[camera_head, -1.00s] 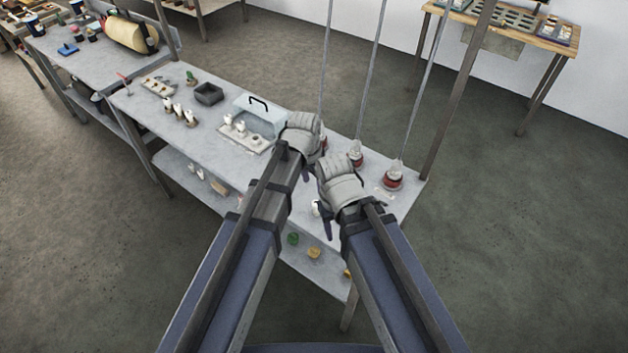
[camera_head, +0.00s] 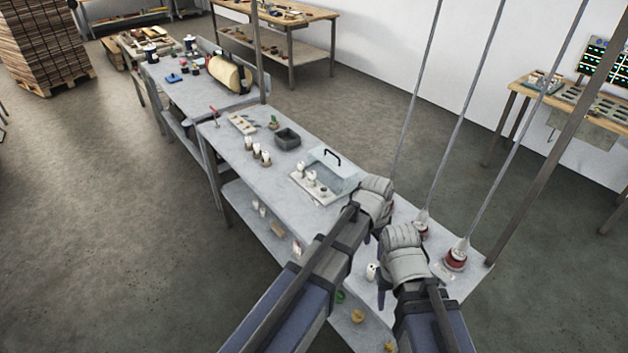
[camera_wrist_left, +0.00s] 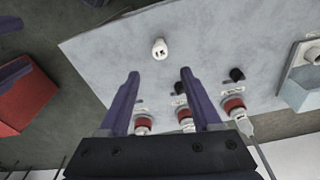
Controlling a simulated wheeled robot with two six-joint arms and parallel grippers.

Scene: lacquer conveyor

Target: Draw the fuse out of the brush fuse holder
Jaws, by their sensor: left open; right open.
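A small white cylinder with dark slots (camera_wrist_left: 159,48) stands on the grey bench top, beyond my left fingertips in the left wrist view. A white piece (camera_head: 371,272) near the bench's front edge in the head view may be the same one. White pieces (camera_head: 311,178) sit on a pale base beside a clear cover (camera_head: 338,170) with a black handle. I cannot tell which piece is the brush fuse holder or its fuse. My left gripper (camera_wrist_left: 160,75) is open and empty above the bench. My right gripper (camera_head: 383,288) is open, lower and nearer; its fingers are partly hidden.
Red-and-white fittings (camera_head: 455,259) with rising cables stand at the bench's right end; three show in the left wrist view (camera_wrist_left: 234,106). Black knobs (camera_wrist_left: 237,74) sit near them. A dark tray (camera_head: 287,138) and white pieces (camera_head: 261,154) stand farther left. A lower shelf holds small parts.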

